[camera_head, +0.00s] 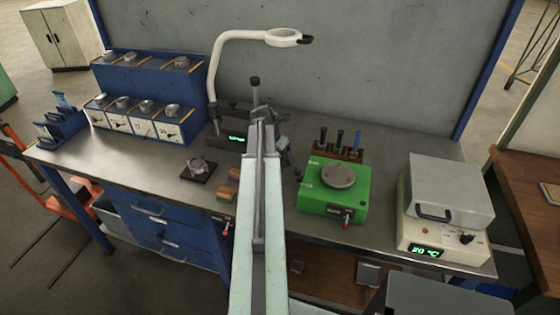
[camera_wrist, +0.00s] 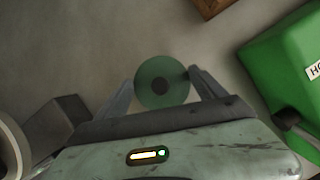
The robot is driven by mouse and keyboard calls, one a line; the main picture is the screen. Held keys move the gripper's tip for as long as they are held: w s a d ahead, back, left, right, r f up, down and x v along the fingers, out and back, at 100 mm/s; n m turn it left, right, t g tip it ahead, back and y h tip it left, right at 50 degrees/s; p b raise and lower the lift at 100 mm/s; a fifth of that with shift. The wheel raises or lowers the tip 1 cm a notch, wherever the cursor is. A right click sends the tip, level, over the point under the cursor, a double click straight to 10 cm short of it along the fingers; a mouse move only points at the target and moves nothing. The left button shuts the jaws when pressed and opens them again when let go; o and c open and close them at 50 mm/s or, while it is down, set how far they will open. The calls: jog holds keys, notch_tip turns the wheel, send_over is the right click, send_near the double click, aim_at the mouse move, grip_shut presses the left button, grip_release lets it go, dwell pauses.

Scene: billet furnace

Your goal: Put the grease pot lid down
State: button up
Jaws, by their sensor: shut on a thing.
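In the head view my arm hides most of the gripper, and I cannot make out the lid there. I cannot pick out the grease pot with certainty in either view.
A green device with a round plate (camera_head: 338,177) stands right of my arm, before a wooden tool rack (camera_head: 346,153). A white oven (camera_head: 445,205) stands far right. A dark stand (camera_head: 198,172) and blue racks (camera_head: 150,75) are left. Bench is clear around (camera_head: 150,160).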

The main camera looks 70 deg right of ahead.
jog(key=shift+f, duration=0.1)
jog(key=o, duration=1.3)
jog(key=shift+a+r+p, duration=0.1)
jog(key=shift+r+p, duration=0.35)
jog(key=shift+r, duration=0.15)
jog(key=p+v, duration=1)
jog(key=v, duration=0.1)
jog(key=shift+r, duration=0.1)
